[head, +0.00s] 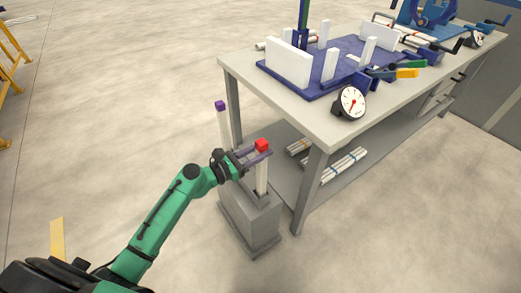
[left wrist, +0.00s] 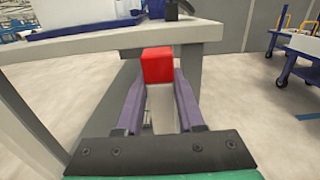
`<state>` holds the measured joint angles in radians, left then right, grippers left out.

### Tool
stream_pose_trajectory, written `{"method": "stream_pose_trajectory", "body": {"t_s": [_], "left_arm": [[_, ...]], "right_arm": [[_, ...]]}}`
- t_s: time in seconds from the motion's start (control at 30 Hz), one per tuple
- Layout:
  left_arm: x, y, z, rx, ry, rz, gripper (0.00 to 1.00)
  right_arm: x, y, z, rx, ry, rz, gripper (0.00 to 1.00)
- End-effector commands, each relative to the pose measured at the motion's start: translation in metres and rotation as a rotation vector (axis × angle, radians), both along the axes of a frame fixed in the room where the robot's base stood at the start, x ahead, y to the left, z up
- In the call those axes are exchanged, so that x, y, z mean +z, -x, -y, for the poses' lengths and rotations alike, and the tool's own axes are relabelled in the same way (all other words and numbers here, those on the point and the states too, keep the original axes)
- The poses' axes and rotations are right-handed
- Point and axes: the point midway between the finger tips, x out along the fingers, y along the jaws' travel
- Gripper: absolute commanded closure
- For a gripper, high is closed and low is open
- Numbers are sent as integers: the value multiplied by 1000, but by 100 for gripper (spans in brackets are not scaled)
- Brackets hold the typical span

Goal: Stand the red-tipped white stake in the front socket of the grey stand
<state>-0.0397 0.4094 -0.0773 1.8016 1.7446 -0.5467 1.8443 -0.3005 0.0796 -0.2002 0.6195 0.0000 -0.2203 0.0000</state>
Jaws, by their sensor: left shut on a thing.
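The red-tipped white stake (head: 262,178) stands upright over the front part of the grey stand (head: 250,225). Its lower end meets the stand's top near the front socket; I cannot tell how deep it sits. My left gripper (head: 260,155) is shut on the stake just below the red tip. In the left wrist view the red tip (left wrist: 157,65) shows between the ends of the two purple fingers (left wrist: 158,95). A purple-tipped white stake (head: 223,127) stands upright at the back of the stand. My right gripper is not in view.
A grey workbench (head: 330,125) stands close to the right of the stand, its leg beside it. It carries a blue fixture plate with white blocks, a dial gauge (head: 351,102) and clamps. Pipes (head: 345,164) lie on its lower shelf.

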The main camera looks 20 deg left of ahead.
Motion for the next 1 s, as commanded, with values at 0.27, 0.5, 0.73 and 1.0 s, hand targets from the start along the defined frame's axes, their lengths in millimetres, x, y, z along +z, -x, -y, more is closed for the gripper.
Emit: {"method": "stream_pose_trajectory", "body": {"t_s": [0.27, 0.5, 0.73, 1.0], "left_arm": [[-1, 0, 0, 0, 1, 2, 100], [-1, 0, 0, 0, 1, 2, 28], [-3, 2, -1, 0, 0, -1, 28], [-6, 41, -33, 2, -2, -4, 28]], "right_arm": [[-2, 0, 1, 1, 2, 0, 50], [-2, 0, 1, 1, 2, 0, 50], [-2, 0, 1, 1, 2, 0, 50], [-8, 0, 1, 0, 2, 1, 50]]}}
